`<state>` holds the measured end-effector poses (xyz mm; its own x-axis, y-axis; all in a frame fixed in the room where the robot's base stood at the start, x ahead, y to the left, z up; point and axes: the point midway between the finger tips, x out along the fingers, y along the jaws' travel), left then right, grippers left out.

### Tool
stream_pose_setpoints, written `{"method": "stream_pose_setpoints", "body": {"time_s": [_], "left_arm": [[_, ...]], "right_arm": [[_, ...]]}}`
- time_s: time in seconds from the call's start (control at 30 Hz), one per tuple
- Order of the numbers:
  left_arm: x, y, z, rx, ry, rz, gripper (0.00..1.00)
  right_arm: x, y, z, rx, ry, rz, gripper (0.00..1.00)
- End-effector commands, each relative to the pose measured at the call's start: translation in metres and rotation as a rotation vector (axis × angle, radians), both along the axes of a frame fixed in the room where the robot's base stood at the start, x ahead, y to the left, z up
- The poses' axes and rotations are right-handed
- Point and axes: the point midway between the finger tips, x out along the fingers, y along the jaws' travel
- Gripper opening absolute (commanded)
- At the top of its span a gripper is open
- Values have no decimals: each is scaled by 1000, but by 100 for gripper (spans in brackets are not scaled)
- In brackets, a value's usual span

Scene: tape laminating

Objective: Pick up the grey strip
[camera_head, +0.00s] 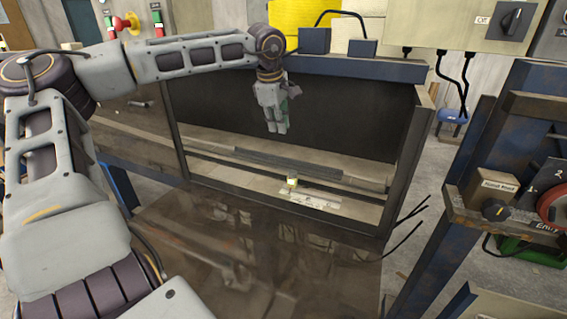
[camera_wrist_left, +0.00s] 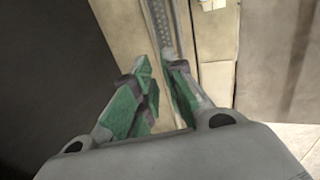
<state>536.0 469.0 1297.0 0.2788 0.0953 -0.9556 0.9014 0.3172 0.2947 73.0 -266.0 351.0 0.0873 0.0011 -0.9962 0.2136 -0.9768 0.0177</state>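A long grey strip (camera_head: 292,165) lies lengthwise on the pale ledge inside the dark machine bay in the head view. In the left wrist view a grey, dotted strip (camera_wrist_left: 160,28) runs up from between the fingertips to the top edge. My left gripper (camera_head: 277,130) hangs pointing down in the bay, above the strip. In the wrist view its two green-padded fingers (camera_wrist_left: 161,72) are apart with a narrow gap, and I see nothing clamped between them. The near part of the strip is hidden by the fingers. My right gripper is in neither view.
The bay has a dark back wall (camera_head: 330,115) and a blue top beam (camera_head: 345,68). A small yellow-green and white item (camera_head: 292,182) stands on the ledge in front of the strip. A brown glossy surface (camera_head: 250,250) in front is clear. A control post stands at right.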

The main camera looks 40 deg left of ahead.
Motion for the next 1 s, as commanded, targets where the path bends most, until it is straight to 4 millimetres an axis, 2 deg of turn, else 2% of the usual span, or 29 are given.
{"method": "stream_pose_setpoints", "body": {"time_s": [0.17, 0.7, 1.0], "left_arm": [[2, 1, -9, -2, 2, 0, 12], [18, 7, -65, 0, 3, 0, 12], [23, 8, -82, 0, 1, 0, 12]], "right_arm": [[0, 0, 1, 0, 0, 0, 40], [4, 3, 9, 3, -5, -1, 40], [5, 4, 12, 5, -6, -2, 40]]}}
